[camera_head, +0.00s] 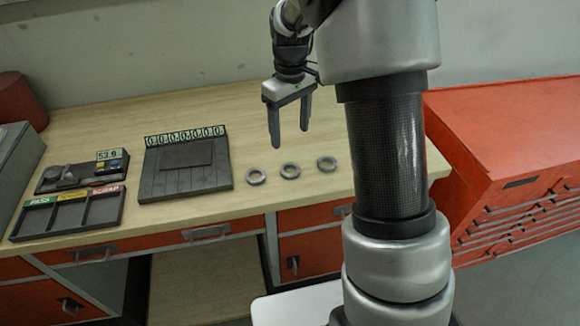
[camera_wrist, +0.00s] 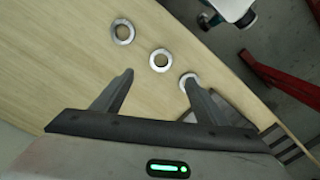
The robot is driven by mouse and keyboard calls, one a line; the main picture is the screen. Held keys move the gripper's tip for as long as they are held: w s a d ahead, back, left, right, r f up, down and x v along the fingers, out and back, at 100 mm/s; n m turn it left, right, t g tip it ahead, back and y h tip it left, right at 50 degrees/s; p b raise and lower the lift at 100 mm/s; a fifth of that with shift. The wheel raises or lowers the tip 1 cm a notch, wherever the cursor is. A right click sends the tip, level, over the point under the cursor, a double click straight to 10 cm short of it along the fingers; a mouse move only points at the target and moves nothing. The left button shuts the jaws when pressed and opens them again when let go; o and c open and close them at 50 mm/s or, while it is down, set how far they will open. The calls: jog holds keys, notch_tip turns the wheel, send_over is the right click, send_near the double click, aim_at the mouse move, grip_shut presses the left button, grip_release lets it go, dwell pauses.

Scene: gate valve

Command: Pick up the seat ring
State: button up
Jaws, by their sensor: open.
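Three similar grey metal rings lie flat in a row on the wooden bench; I cannot tell which is the seat ring. In the head view they are the left ring (camera_head: 256,184), the middle ring (camera_head: 290,177) and the right ring (camera_head: 326,170). My gripper (camera_head: 289,138) is open and empty, pointing down above the bench behind the rings. In the wrist view, the middle ring (camera_wrist: 160,70) shows just beyond the gap between the fingertips (camera_wrist: 157,76). Another ring (camera_wrist: 122,42) is farther up left, and the third (camera_wrist: 188,74) is partly hidden by the right finger.
A dark slatted board (camera_head: 185,182) with a numbered strip stands left of the rings. A sorting tray (camera_head: 70,213) marked PASS and SCRAP and a gauge with a display (camera_head: 110,160) are farther left. A red drawer cabinet (camera_head: 510,150) stands at right. The bench behind the rings is clear.

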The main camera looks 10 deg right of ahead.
send_over(290, 169)
notch_tip(290, 169, down, 7)
jog(key=shift+w+d+f, duration=0.1)
jog(key=shift+f+p, duration=0.65)
jog(key=shift+f, duration=2.05)
jog(key=shift+c, duration=0.5)
jog(key=c, duration=1.2)
jog(key=shift+r, duration=0.1)
